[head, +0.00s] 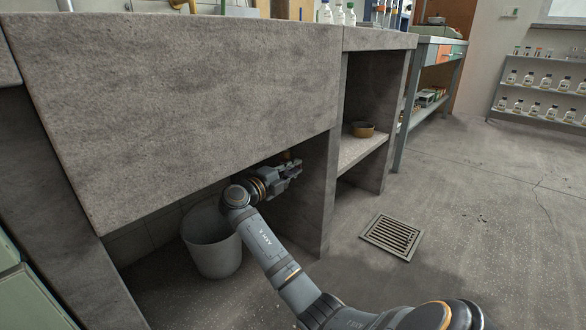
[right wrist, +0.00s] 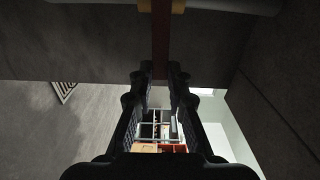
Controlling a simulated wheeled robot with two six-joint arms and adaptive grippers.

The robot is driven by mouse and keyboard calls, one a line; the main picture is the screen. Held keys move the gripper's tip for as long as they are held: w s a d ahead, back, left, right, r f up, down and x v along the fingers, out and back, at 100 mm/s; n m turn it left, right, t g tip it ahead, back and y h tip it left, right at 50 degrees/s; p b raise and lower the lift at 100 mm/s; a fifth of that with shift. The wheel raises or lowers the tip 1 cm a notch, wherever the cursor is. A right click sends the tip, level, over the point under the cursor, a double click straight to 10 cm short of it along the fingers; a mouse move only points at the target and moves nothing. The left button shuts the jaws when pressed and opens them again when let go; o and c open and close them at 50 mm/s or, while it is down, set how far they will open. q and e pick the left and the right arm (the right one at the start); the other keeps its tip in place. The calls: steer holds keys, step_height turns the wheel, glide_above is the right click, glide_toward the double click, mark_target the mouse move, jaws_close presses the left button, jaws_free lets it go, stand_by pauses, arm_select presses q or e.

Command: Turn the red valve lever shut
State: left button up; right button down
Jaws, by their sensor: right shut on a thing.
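The red valve lever (right wrist: 161,40) shows in the right wrist view as a dark red bar. It runs down from a brass-coloured fitting (right wrist: 178,6) on a grey pipe (right wrist: 220,6) at the top edge. My right gripper (right wrist: 161,72) has its two fingers on either side of the lever's end and is shut on it. In the head view my right gripper (head: 294,169) is under the bench's front slab, with a small bit of red at its fingertips and a brass-coloured part just above. Most of the valve is hidden there by the slab and the gripper. My left gripper is in neither view.
The concrete bench (head: 190,100) overhangs my right arm, and an upright concrete wall (head: 318,200) stands just right of the gripper. A grey bucket (head: 212,248) stands on the floor left of the arm. A floor drain grate (head: 392,236) lies in open floor at right.

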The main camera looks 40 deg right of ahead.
steer(key=c, duration=1.3)
jaws_free()
